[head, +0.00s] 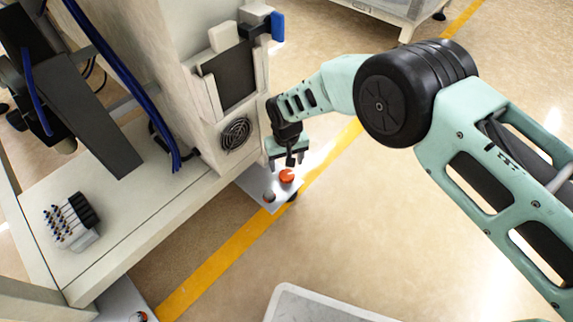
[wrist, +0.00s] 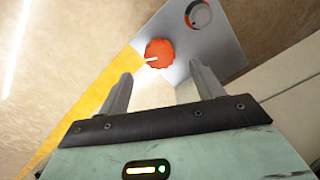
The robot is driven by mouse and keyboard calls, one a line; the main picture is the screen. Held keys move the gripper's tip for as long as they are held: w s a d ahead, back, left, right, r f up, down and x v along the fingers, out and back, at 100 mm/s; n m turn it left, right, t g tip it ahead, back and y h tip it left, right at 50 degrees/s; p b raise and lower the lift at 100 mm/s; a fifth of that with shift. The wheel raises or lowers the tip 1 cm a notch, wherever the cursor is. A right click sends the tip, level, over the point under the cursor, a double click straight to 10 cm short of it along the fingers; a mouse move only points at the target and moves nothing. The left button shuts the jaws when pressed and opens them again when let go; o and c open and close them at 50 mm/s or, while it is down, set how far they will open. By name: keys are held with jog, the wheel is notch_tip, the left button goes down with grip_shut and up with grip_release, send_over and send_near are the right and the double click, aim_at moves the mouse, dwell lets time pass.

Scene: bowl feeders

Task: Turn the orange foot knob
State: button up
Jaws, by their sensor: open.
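The orange foot knob (head: 287,176) is a round orange knob with a white pointer mark, set on a light grey plate low at the machine's base. In the wrist view the orange knob (wrist: 159,53) sits just beyond the fingertips, roughly between them. My gripper (head: 287,160) is open, pointing down, just above the knob. In the wrist view my gripper (wrist: 162,78) shows both fingers apart with nothing between them. I cannot tell whether a finger touches the knob.
A grey dial with a red mark (wrist: 198,14) sits beside the knob on the same grey plate (wrist: 218,42). The white machine cabinet (head: 190,100) with a fan grille (head: 236,134) rises close by. A yellow floor line (head: 215,262) runs past. Open floor lies to the right.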

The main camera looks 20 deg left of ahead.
aim_at(287, 174)
notch_tip(287, 174, up, 6)
jog(key=p, duration=0.2)
jog(key=shift+r, duration=0.15)
dwell(0.4)
